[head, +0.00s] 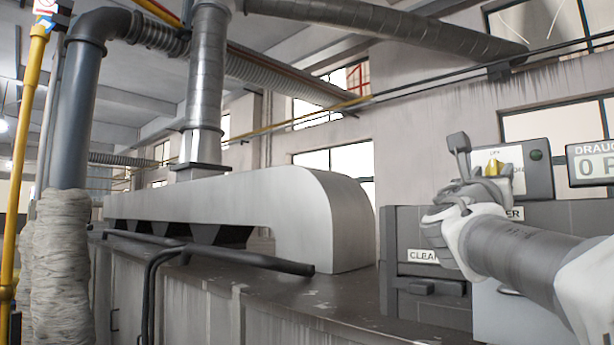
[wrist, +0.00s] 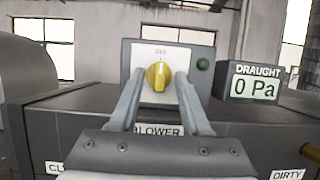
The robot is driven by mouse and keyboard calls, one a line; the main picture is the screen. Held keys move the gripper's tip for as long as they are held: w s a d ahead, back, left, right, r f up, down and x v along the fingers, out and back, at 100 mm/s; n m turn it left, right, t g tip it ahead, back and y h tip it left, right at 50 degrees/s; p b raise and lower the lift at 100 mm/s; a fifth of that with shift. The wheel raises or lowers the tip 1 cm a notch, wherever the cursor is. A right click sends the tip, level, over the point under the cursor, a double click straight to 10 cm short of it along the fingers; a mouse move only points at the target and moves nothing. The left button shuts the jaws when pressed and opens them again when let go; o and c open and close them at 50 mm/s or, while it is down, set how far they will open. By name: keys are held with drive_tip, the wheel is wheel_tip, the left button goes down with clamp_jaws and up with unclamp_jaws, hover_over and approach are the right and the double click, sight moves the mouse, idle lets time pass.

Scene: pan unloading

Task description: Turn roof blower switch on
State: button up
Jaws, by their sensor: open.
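The blower switch is a yellow rotary knob (wrist: 158,75) on a white plate of a dark grey box (wrist: 199,55), with a "BLOWER" label (wrist: 158,131) below it. In the wrist view the knob's ridge looks upright. My gripper (wrist: 160,78) is open, with one finger on each side of the knob in that view; whether the fingers touch it I cannot tell. In the head view the knob (head: 492,168) shows just behind my gripper (head: 470,160), which partly hides the plate. A dark green lamp (wrist: 203,64) sits right of the knob.
A draught display (wrist: 255,83) reading "0 Pa" stands right of the switch box. Labels "CLEAN" (head: 423,256) and "DIRTY" (wrist: 287,174) mark the cabinet below. A large grey duct (head: 240,210) lies to the left, with a black pipe (head: 230,258) along its front.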

drive_tip(key=shift+w+d+r, duration=0.1)
drive_tip(key=shift+w+d, duration=0.05)
clamp_jaws()
